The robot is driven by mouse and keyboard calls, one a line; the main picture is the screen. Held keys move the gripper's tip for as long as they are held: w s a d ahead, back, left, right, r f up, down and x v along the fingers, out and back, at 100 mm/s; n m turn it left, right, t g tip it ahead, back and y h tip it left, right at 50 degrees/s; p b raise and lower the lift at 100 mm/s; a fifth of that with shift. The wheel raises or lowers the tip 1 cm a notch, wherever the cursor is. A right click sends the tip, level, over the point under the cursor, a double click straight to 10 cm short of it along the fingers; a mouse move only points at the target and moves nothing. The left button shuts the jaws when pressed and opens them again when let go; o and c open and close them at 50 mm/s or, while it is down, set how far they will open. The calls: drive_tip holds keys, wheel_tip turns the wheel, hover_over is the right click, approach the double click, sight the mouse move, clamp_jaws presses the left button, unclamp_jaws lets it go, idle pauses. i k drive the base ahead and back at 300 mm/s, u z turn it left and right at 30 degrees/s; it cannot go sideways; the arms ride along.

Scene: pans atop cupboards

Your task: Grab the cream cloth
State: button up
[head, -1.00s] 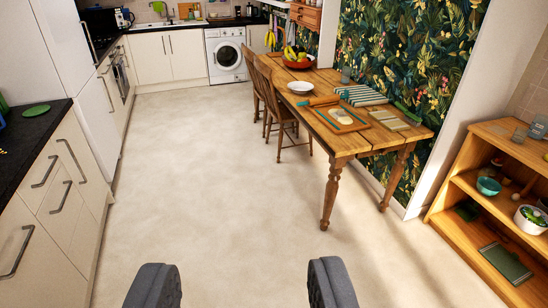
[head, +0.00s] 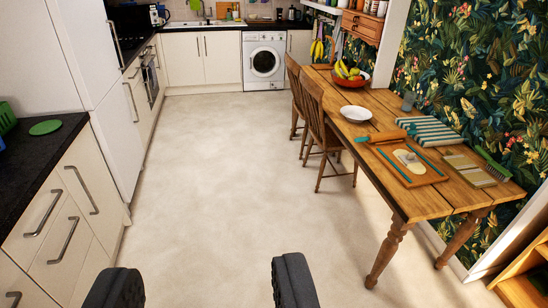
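A flat, folded cream cloth (head: 468,168) with olive-toned bands appears to lie near the right end of the wooden table (head: 425,207). A teal-and-white striped cloth (head: 430,132) lies just behind it. My gripper (head: 204,286) is at the bottom of the view, its two dark padded fingers wide apart with only floor between them. It is open and empty, well to the left of the table and short of it.
Two wooden chairs (head: 318,120) stand at the table's left side. Cupboards (head: 75,215) line the left. The floor (head: 220,170) between is clear.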

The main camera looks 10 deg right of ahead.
sight(410, 158)
drive_tip(key=z, duration=0.05)
drive_tip(key=i, duration=1.25)
drive_tip(key=z, duration=0.65)
drive_tip(key=i, duration=1.4)
drive_tip(key=z, duration=0.8)
drive_tip(key=i, duration=0.5)
drive_tip(key=z, duration=0.15)
